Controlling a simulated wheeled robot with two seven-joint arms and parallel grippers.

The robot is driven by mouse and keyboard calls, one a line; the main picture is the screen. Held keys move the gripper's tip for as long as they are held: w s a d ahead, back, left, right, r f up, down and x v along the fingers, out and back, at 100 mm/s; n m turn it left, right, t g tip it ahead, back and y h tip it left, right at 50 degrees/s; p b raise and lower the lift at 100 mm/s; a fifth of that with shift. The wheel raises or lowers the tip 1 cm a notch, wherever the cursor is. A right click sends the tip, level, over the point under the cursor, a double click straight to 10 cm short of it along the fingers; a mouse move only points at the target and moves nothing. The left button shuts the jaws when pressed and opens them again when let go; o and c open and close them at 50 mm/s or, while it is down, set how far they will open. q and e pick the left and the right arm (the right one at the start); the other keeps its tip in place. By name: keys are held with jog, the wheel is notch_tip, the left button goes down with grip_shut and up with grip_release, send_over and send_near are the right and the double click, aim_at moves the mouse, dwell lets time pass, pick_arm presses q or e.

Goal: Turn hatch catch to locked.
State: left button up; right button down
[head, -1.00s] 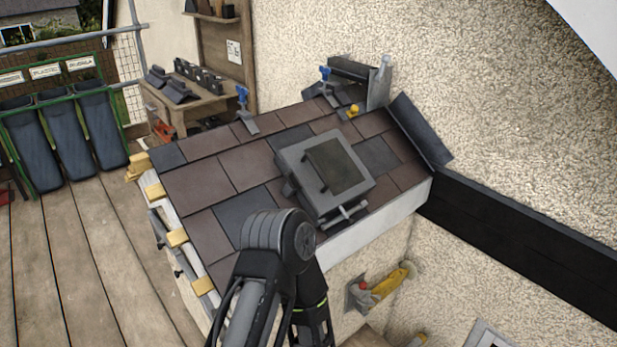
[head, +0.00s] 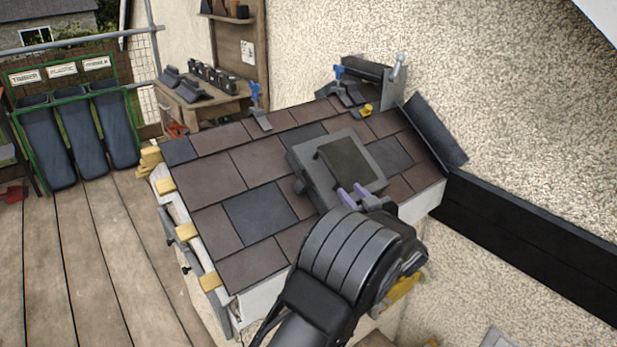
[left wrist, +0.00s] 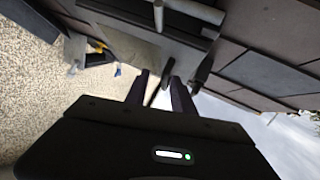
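The grey roof hatch (head: 302,157) with a dark panel (head: 345,160) lies shut on the tiled roof. It also shows upside down at the top of the left wrist view (left wrist: 120,38). My left gripper (head: 352,194) is at the hatch's lower edge, its two purple fingertips apart. In the left wrist view the fingertips (left wrist: 160,84) point at that edge, with a thin dark bar between them, apparently part of the catch. Whether they touch it I cannot tell. In the head view my wrist and fingers hide the catch, so its setting is unclear. My right gripper is out of view.
Brown and slate tiles (head: 262,212) surround the hatch. Blue-handled clamps (head: 256,95) and a yellow item (head: 366,110) stand near the ridge. A dark beam (head: 530,245) runs along the wall at right. Bins (head: 85,135) stand on the planks at left.

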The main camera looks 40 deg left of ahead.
aim_at(309, 174)
pick_arm(q)
jog(key=s+a+r+n+g+y, duration=0.2)
jog(key=s+a+r+g, duration=0.1)
jog(key=s+a+g, duration=0.1)
jog(key=shift+s+r+g+y, duration=0.15)
jog(key=shift+s+g+y, duration=0.2)
jog(key=shift+s, duration=0.2)
jog(key=shift+a, duration=0.2)
jog(key=x, duration=0.7)
jog(key=shift+w+a+p, duration=0.15)
jog(key=shift+a+p, duration=0.1)
jog(key=shift+p, duration=0.15)
grip_shut()
